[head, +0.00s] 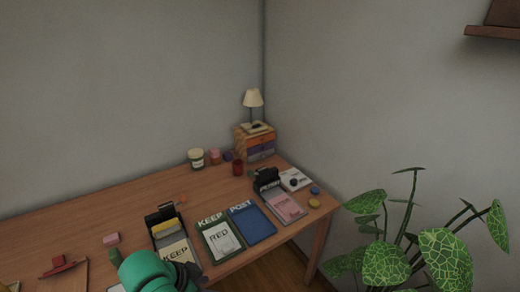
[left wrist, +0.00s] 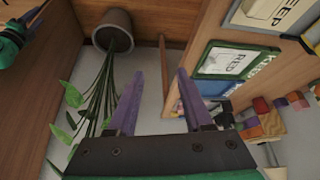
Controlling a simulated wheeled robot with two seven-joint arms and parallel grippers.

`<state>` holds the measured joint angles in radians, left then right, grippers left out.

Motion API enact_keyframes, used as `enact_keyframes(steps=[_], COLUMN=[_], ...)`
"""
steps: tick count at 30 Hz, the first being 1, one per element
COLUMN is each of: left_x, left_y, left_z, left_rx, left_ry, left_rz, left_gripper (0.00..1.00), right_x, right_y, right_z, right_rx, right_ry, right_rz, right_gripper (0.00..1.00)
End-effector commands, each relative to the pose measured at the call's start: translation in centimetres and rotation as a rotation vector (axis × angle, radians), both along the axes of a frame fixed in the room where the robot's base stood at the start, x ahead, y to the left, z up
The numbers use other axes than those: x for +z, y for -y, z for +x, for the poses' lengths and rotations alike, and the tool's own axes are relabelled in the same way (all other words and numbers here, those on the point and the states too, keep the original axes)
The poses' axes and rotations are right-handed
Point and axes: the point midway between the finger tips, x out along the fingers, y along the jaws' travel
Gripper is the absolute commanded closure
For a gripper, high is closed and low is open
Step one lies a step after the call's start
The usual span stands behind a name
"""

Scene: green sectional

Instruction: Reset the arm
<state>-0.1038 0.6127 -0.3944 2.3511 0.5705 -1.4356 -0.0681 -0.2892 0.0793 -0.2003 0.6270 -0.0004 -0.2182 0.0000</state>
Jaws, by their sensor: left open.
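In the left wrist view my left gripper (left wrist: 157,78) has its two purple fingers spread wide, with nothing between them. Beyond the fingers I see the floor, a potted plant and the side of the wooden desk. In the head view a teal part of my arm (head: 150,270) shows at the bottom, over the desk's front part near the KEEP card. The fingers cannot be made out there.
The wooden desk (head: 150,197) holds a green KEEP tray (head: 205,226), a blue POST tray (head: 251,224), card boxes, jars and a lamp (head: 253,98). A leafy plant (head: 386,262) stands right of the desk. The potted plant's pot (left wrist: 113,31) shows in the wrist view.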

Motion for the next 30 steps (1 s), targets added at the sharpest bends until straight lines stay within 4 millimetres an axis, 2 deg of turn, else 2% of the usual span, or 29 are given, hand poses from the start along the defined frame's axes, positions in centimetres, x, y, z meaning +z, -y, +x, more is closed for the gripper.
enact_keyframes(steps=[5, 8, 14, 15, 19, 23, 26, 29, 30], left_x=[-1.0, -1.8, -3.7, -4.6, -9.6, -15.0, -19.7, -25.3, -27.8], left_y=[-1.8, -3.9, -9.4, -9.9, -9.7, -9.5, -9.5, -9.7, -9.9], left_z=[-1.9, -3.6, -9.1, -9.5, -8.4, -8.4, -9.2, -11.0, -12.2], left_rx=[0.193, 0.329, 0.628, 0.654, 0.638, 0.631, 0.624, 0.618, 0.614], left_ry=[-0.025, -0.054, -0.155, -0.170, -0.185, -0.207, -0.227, -0.253, -0.264], left_rz=[-0.011, 0.008, 0.097, 0.113, 0.123, 0.132, 0.140, 0.152, 0.157], left_gripper=[0.49, 0.49, 0.49, 0.49, 0.49, 0.49, 0.49, 0.49, 0.49], right_x=[-0.1, -0.1, -0.1, -0.1, -0.1, -0.1, -0.1, -0.1, -0.1], right_y=[0.1, 0.1, 0.2, 0.2, 0.2, 0.2, 0.2, 0.2, 0.2], right_z=[-1.1, -1.6, -1.5, -1.4, -1.3, -1.3, -1.2, -1.1, -1.1], right_rx=[0.000, 0.000, 0.000, 0.000, 0.000, -0.001, -0.001, -0.001, -0.001], right_ry=[-0.017, -0.026, -0.025, -0.024, -0.021, -0.021, -0.020, -0.019, -0.019], right_rz=[-0.002, -0.003, -0.003, -0.003, -0.003, -0.002, -0.003, -0.003, -0.003], right_gripper=[0.50, 0.50, 0.50, 0.50, 0.50, 0.50, 0.50, 0.50, 0.50])
